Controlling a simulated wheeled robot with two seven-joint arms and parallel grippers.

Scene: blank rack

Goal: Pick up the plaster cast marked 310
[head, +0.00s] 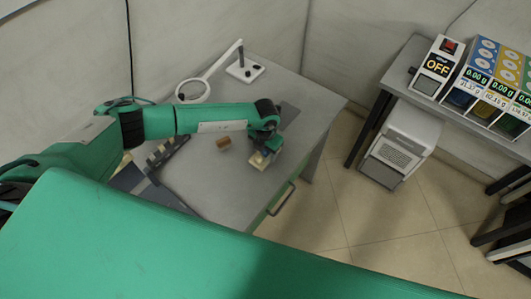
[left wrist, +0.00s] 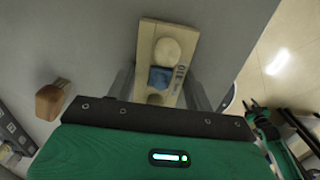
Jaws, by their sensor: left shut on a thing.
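The plaster cast (left wrist: 143,45) is a cream, oblong block with a round pale dome, a blue square patch and a round hollow. Dark characters on its right edge look like 310 seen turned round. My left gripper (left wrist: 162,88) has a finger on each side of the cast's near part and is shut on it. In the head view the cast (head: 259,161) shows small below my left gripper (head: 266,150), near the desk's right edge. I cannot tell whether it touches the desk. My right gripper is not in view.
A brown block (head: 223,142) lies on the grey desk (head: 215,185), left of the cast; it also shows in the left wrist view (left wrist: 50,102). A magnifier lamp (head: 194,90) stands at the back. A dark rack (head: 165,152) lies left. A side table (head: 405,65) with boxes stands right.

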